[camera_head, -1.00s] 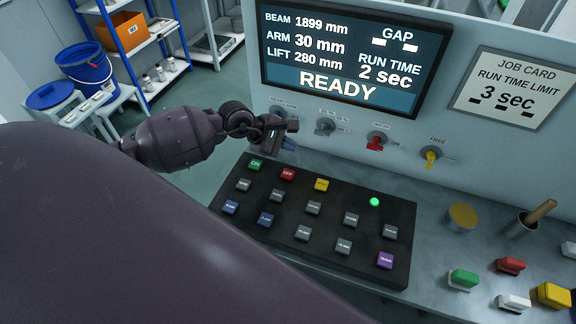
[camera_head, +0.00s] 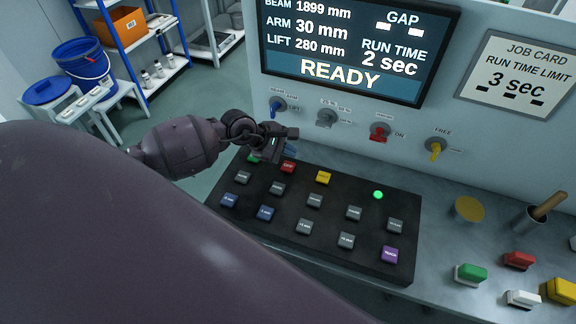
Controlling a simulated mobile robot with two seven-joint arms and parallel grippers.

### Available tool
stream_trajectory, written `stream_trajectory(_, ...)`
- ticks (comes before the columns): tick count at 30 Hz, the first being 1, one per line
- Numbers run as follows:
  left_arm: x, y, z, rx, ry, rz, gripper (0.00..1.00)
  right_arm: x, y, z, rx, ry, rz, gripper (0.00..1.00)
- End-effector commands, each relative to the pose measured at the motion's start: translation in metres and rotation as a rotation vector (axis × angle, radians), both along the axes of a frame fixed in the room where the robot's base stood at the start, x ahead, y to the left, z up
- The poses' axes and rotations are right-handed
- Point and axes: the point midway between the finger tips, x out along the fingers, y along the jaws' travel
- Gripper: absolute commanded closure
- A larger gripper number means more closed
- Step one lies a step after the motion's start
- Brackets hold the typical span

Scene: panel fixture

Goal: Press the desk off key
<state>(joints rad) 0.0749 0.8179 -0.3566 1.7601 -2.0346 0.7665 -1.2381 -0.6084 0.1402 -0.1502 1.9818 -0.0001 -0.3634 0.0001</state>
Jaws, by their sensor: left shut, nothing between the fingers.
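The desk (camera_head: 330,253) is a black slanted key panel. Its red off key (camera_head: 288,167) is in the back row, between the green on key (camera_head: 253,160) and a yellow key (camera_head: 323,178). My left gripper (camera_head: 282,150) is shut and empty, just above and behind the off key. I cannot tell whether the fingertips touch anything. A green lamp (camera_head: 378,195) glows on the desk. My right gripper is not in view.
The screen (camera_head: 355,50) reads READY, run time 2 sec; the job card (camera_head: 519,77) gives a 3 sec limit. Selector knobs, including a red one (camera_head: 379,132) and a yellow one (camera_head: 436,150), line the wall behind. Loose buttons and a cup (camera_head: 530,220) stand at right.

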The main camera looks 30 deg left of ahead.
Motion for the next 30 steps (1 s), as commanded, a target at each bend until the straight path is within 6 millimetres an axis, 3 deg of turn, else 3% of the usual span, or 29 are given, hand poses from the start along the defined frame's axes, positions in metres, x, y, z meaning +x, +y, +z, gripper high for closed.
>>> stream_trajectory(3, 0.000, 0.000, -0.018, 0.000, 0.000, 0.000, 1.00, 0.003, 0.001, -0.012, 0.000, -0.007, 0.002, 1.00)
stream_trajectory(8, 0.000, 0.000, -0.028, -0.001, 0.000, 0.001, 1.00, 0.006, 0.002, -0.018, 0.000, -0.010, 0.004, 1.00)
stream_trajectory(30, 0.000, 0.000, -0.028, 0.000, 0.000, 0.000, 1.00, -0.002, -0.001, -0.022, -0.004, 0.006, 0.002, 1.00)
